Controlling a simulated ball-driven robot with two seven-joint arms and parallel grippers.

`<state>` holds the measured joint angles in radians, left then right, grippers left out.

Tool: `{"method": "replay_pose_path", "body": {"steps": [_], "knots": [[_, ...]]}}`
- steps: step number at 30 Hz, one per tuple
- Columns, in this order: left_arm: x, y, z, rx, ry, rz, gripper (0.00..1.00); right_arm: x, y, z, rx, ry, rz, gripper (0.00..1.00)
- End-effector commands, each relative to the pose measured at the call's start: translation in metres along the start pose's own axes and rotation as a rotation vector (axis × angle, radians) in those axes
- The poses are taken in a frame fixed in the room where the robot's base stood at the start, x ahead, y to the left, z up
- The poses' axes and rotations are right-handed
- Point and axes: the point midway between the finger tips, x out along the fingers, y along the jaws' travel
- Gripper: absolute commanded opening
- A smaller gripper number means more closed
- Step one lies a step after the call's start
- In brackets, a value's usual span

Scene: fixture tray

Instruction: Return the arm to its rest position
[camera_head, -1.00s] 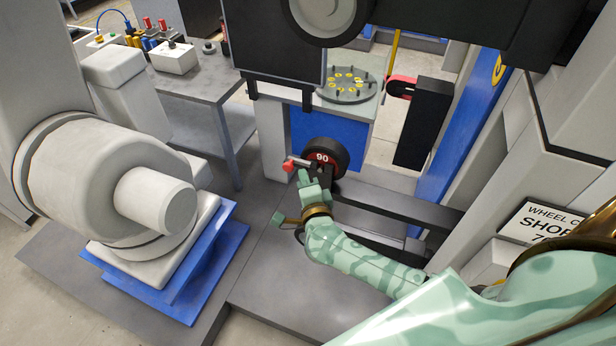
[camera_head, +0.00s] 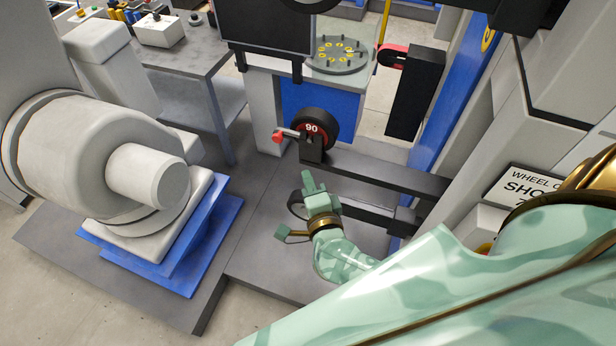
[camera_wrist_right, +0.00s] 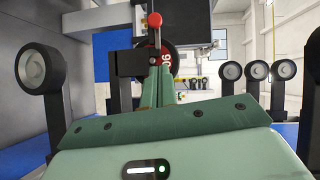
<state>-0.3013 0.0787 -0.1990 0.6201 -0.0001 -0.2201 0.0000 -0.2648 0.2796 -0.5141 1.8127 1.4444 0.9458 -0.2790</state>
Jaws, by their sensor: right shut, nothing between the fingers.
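My right arm (camera_head: 345,258), mint green with darker patches and bronze rings, comes in from the lower right in the head view. Its right gripper (camera_head: 309,182) is shut and empty, below and apart from a red-tipped lever (camera_head: 279,136) beside a black wheel marked 90 (camera_head: 318,129). In the right wrist view the shut green fingers (camera_wrist_right: 158,85) point toward the lever's red knob (camera_wrist_right: 154,19), and the wheel (camera_wrist_right: 168,62) is partly hidden behind them. My left gripper is not in view.
A white machine on a blue base (camera_head: 165,250) stands at left. A grey table (camera_head: 185,65) holds small devices at upper left. A round plate with yellow-ringed holes (camera_head: 342,55) is at top. A dark horizontal rail (camera_head: 390,178) runs right of the wheel.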

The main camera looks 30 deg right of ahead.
Motion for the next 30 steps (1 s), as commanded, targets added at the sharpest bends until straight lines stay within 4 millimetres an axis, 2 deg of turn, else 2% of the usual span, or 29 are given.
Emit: {"method": "replay_pose_path", "body": {"steps": [11,14,16,17,18,20,21,23,24,26,27,29,30], "knots": [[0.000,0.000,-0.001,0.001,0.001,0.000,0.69,0.000,0.000,0.000,0.004,-0.001,0.000,0.00],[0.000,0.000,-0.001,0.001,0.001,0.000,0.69,0.000,-0.006,0.011,-0.032,-0.061,-0.038,0.00],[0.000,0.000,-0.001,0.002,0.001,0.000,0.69,-0.001,0.008,0.027,-0.201,-0.159,-0.089,0.00],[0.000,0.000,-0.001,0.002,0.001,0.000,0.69,-0.002,0.023,0.033,-0.312,-0.213,-0.104,0.00],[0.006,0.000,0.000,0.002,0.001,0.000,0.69,-0.005,0.056,0.042,-0.464,-0.289,-0.107,0.00],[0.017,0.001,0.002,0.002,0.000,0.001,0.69,-0.011,0.110,0.049,-0.662,-0.394,-0.086,0.00],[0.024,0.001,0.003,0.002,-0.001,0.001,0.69,-0.018,0.147,0.051,-0.782,-0.463,-0.059,0.00],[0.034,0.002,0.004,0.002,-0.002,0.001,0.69,-0.030,0.202,0.049,-0.939,-0.564,-0.008,0.00],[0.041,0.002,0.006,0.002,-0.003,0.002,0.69,-0.040,0.238,0.045,-1.032,-0.629,0.033,0.00],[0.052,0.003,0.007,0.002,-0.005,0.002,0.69,-0.059,0.291,0.037,-1.161,-0.728,0.101,0.00],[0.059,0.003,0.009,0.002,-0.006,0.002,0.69,-0.073,0.324,0.029,-1.237,-0.795,0.149,0.00],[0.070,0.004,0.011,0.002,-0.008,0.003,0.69,-0.096,0.373,0.015,-1.345,-0.896,0.226,0.00],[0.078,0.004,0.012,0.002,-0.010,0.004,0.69,-0.114,0.404,0.005,-1.409,-0.965,0.279,0.00]]}}
